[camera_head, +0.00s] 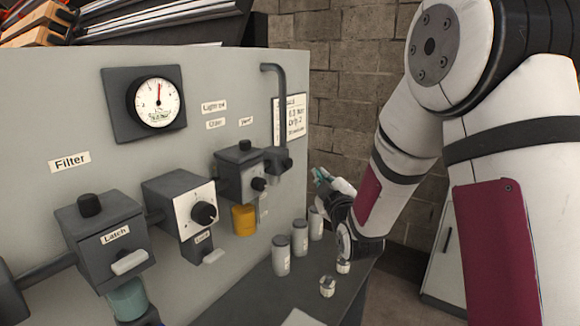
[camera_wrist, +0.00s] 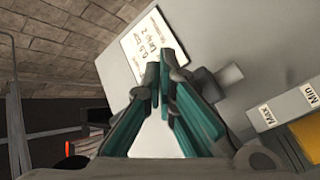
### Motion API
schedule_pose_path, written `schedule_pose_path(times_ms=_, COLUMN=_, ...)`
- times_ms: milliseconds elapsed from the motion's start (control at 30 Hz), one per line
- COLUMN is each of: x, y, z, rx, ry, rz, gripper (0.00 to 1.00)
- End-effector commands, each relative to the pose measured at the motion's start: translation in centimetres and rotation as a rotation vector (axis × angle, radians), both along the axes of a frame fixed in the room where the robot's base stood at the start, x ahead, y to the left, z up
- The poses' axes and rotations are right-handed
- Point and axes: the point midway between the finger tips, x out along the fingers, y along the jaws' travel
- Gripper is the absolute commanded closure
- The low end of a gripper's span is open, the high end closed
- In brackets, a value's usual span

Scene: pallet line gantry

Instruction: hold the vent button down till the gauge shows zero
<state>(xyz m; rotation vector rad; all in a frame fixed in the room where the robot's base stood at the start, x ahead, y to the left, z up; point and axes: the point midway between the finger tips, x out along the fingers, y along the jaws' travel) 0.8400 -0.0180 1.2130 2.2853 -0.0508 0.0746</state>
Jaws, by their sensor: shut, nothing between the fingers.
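The round gauge (camera_head: 157,101) is on a dark plate at the upper left of the grey panel. Its red needle points nearly straight up; the scale numbers are too small to read. No readable label says vent, so I cannot tell which part is the vent button. Dark caps sit on top of the Filter box (camera_head: 90,205) and the right-hand box (camera_head: 245,145). My gripper (camera_head: 321,177) is shut and empty, right of the panel. In the wrist view its teal fingers (camera_wrist: 164,78) meet in front of the printed notice (camera_wrist: 155,45), near a grey round fitting (camera_wrist: 231,75).
A dial box (camera_head: 203,213) stands between the two capped boxes. A yellow bowl (camera_head: 244,220) hangs below the right-hand box. Several small grey canisters (camera_head: 281,256) stand on the dark shelf (camera_head: 262,300) below my arm. A pipe (camera_head: 279,100) runs down the panel's right side.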

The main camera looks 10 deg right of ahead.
Motion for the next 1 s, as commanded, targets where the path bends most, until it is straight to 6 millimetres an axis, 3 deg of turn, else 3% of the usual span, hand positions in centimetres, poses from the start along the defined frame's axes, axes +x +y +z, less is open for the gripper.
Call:
schedule_pose_path(times_ms=400, x=3.5, y=3.4, z=-0.1, rx=0.000, ry=-0.002, rz=0.001, gripper=1.00)
schedule_pose_path(times_ms=1000, x=3.9, y=3.9, z=0.0, rx=0.000, ry=0.000, rz=0.000, gripper=1.00)
